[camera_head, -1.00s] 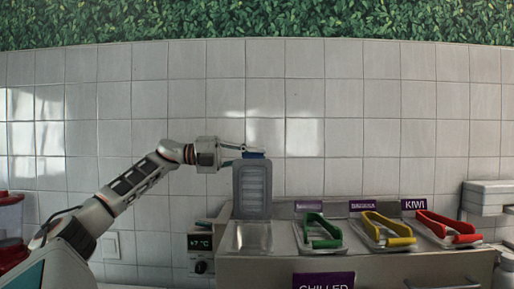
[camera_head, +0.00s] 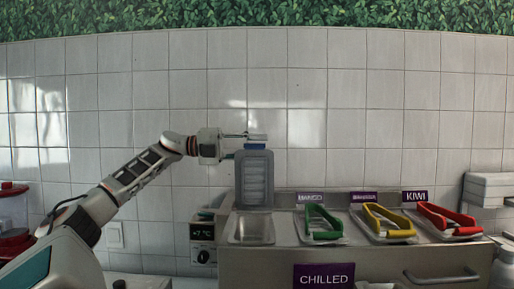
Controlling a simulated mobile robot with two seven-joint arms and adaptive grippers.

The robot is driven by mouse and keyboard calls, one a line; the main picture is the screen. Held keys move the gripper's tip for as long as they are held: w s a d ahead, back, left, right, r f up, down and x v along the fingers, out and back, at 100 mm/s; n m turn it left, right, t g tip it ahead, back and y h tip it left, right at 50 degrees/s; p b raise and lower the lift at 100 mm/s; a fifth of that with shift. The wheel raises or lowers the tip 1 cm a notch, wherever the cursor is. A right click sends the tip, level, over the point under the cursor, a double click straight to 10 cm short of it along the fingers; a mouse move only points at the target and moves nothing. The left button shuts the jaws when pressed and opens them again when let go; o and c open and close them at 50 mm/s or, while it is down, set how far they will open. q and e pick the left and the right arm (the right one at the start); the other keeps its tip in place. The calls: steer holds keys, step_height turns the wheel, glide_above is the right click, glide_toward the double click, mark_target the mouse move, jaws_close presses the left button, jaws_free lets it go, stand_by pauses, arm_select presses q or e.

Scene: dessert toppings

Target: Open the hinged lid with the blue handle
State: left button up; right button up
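The grey lid (camera_head: 255,180) stands upright at the back of its open metal well (camera_head: 251,228), at the left end of the counter. Its blue handle (camera_head: 255,146) is at the top edge. My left gripper (camera_head: 257,137) reaches in from the left, with its fingertips just above the blue handle. Whether they touch the handle, and how far apart the fingers are, is too small to tell. My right gripper is not in view.
To the right, lids with a green handle (camera_head: 322,222), a yellow handle (camera_head: 388,221) and a red handle (camera_head: 449,219) lie down on the counter. A temperature display (camera_head: 203,232) is at the left. A tiled wall (camera_head: 340,110) stands behind.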

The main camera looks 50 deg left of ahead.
mark_target(245, 146)
arm_select(q)
steer(key=shift+s+r, duration=0.1)
steer(key=shift+s+a, duration=0.4)
steer(key=shift+s, duration=0.2)
steer(key=shift+v, duration=1)
steer(key=v, duration=0.8)
steer(key=shift+a, duration=0.2)
